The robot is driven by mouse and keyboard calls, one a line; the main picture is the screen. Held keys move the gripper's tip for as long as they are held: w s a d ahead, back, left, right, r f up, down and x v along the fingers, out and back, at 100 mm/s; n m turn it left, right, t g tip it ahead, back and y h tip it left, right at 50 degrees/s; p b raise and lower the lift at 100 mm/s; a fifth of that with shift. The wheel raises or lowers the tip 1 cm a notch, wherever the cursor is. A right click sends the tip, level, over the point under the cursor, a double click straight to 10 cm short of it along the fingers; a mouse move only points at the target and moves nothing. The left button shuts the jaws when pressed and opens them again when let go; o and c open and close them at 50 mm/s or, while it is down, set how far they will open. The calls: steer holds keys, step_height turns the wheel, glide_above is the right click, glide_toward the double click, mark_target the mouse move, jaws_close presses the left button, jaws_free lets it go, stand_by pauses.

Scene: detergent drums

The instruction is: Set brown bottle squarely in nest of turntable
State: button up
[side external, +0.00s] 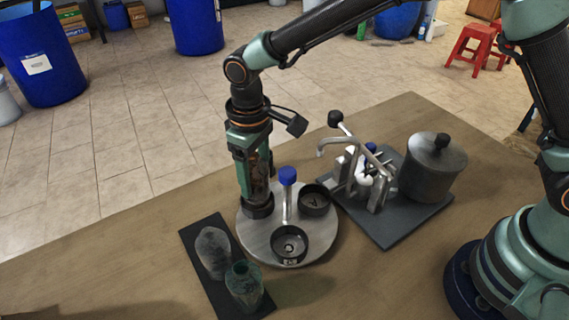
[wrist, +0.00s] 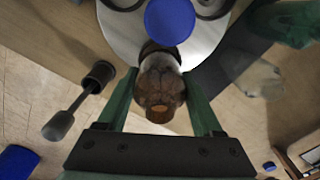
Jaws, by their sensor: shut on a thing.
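My gripper (side external: 254,175) points down over the left part of the round grey turntable (side external: 262,250). It is shut on the brown bottle (side external: 260,187), which also shows between the two green fingers in the wrist view (wrist: 162,88). The bottle looks about upright. Its lower end is at a dark nest (side external: 258,209) on the turntable; I cannot tell whether it rests on the nest's floor. Two other dark nests, one at the front (side external: 289,245) and one at the right (side external: 314,200), are empty of bottles. A post with a blue knob (side external: 288,176) rises from the turntable's middle.
A dark tray (side external: 192,238) at left holds a clear bottle (side external: 213,252) and a green bottle (side external: 244,286). A dark plate (side external: 398,235) at right carries a metal clamp-like fixture (side external: 362,175) and a lidded grey pot (side external: 432,168). Bare table lies in front.

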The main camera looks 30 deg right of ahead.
mark_target(253, 156)
steer(key=shift+f, duration=0.25)
steer(key=shift+f, duration=0.75)
steer(key=o, duration=1.3)
steer(key=shift+o, duration=0.2)
steer(key=shift+r, duration=0.1)
steer(key=shift+r, duration=3.65)
